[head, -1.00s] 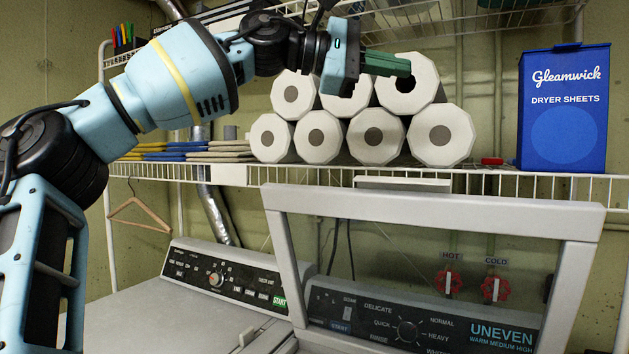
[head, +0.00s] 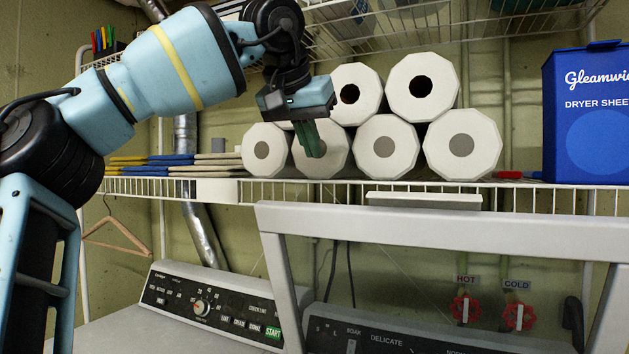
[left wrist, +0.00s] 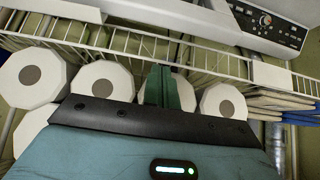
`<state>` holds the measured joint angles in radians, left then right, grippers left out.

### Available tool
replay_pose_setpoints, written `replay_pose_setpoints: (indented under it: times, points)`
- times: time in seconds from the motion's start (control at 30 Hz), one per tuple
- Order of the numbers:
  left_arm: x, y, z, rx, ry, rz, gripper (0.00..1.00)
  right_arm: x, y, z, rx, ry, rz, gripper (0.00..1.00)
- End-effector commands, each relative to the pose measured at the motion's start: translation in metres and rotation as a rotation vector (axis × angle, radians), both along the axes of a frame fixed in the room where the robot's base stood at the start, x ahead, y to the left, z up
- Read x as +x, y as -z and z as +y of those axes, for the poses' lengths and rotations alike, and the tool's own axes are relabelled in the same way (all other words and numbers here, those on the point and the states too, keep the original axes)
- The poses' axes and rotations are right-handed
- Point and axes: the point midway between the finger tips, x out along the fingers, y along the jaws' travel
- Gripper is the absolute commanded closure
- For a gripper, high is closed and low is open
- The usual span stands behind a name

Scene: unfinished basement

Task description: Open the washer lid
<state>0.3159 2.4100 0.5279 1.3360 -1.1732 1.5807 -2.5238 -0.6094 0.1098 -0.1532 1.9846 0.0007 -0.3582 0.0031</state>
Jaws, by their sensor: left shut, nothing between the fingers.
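The washer lid (head: 420,228) is a pale grey frame around a see-through window. It stands raised, in front of the washer's dark control panel (head: 375,338), in the lower right of the head view. My left gripper (head: 308,150) is shut and empty, its green fingers pointing down in front of the paper rolls, above and apart from the lid's upper left corner. Its fingers also show in the left wrist view (left wrist: 162,88). The washer's body and opening are out of sight below the head view. My right gripper is not in view.
A wire shelf (head: 545,197) above the lid holds several paper rolls (head: 388,147), folded cloths (head: 205,165) and a blue dryer sheets box (head: 590,130). A dryer control panel (head: 212,304) is at lower left. Red valves (head: 465,309) show through the window.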

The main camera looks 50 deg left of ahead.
Motion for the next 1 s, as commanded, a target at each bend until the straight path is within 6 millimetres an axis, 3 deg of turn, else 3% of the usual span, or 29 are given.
replay_pose_setpoints:
  times: [0.6, 1.0]
  points:
    - [0.055, 0.079, 0.030, -0.005, 0.000, 0.001, 1.00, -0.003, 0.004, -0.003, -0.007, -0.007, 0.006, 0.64]
    - [0.023, 0.087, 0.013, -0.003, 0.001, -0.003, 1.00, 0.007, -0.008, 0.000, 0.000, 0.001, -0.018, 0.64]
